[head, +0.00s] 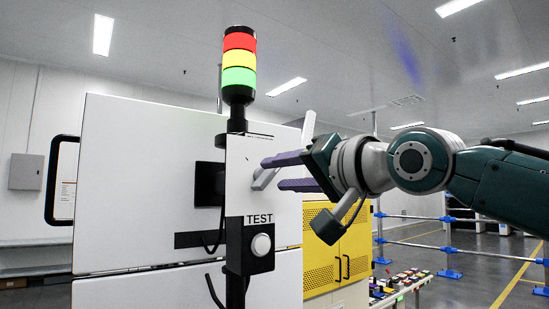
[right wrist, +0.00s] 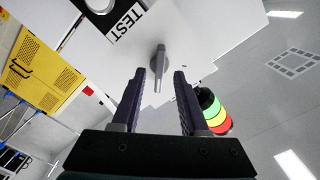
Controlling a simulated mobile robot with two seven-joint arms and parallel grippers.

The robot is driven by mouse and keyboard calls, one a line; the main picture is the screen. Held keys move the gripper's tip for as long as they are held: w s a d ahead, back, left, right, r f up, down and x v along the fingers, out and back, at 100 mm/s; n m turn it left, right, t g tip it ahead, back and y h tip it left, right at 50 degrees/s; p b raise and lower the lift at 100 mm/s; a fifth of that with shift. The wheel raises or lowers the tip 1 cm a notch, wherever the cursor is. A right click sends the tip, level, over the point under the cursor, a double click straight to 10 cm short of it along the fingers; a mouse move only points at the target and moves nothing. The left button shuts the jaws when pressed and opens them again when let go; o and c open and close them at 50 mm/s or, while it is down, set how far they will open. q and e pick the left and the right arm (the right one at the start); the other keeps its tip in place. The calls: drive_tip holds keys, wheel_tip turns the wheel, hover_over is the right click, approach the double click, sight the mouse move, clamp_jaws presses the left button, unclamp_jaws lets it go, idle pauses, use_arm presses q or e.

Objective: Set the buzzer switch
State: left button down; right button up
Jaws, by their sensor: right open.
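The buzzer switch appears to be a light grey lever (head: 264,179) on the white panel (head: 240,165) below the signal tower. In the right wrist view the lever (right wrist: 160,62) stands out from the panel, its narrow end lying between the fingertips. My right gripper (head: 271,174) comes in from the right with its two purple fingers apart. In the right wrist view my right gripper (right wrist: 159,76) has a clear gap on both sides of the lever. One finger hides part of the lever in the head view. My left gripper is not in view.
The signal tower (head: 239,62) with red, yellow and green segments stands above the panel. A TEST button (head: 261,244) sits below the lever. A white cabinet (head: 140,180) is behind, a yellow cabinet (head: 322,262) to the right. Floor at far right is open.

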drive_tip(key=shift+p+x, duration=0.3)
drive_tip(key=shift+x, duration=0.7)
clamp_jaws()
